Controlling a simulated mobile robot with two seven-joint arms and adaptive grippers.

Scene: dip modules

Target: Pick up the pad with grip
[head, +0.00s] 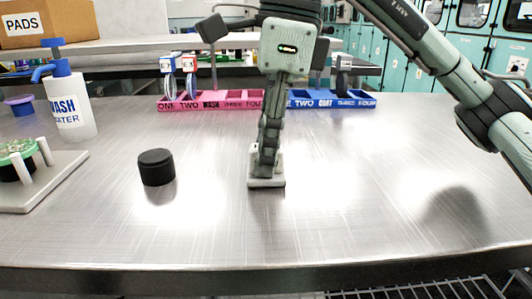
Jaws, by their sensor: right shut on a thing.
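The pad with grip (267,182) is a small pale block with an upright grip, near the middle of the metal table. My right gripper (268,158) points straight down over it and is shut on its grip. The fingers hide most of the grip. The pad's base is at the table surface; I cannot tell whether it touches or is just lifted. My left gripper is not in view.
A black cylinder (156,167) stands left of the pad. A wash bottle (70,103), a board stand (45,182) and a PADS box (48,22) are at left. Pink (212,101) and blue (330,100) compartment trays lie behind. The table's right side is clear.

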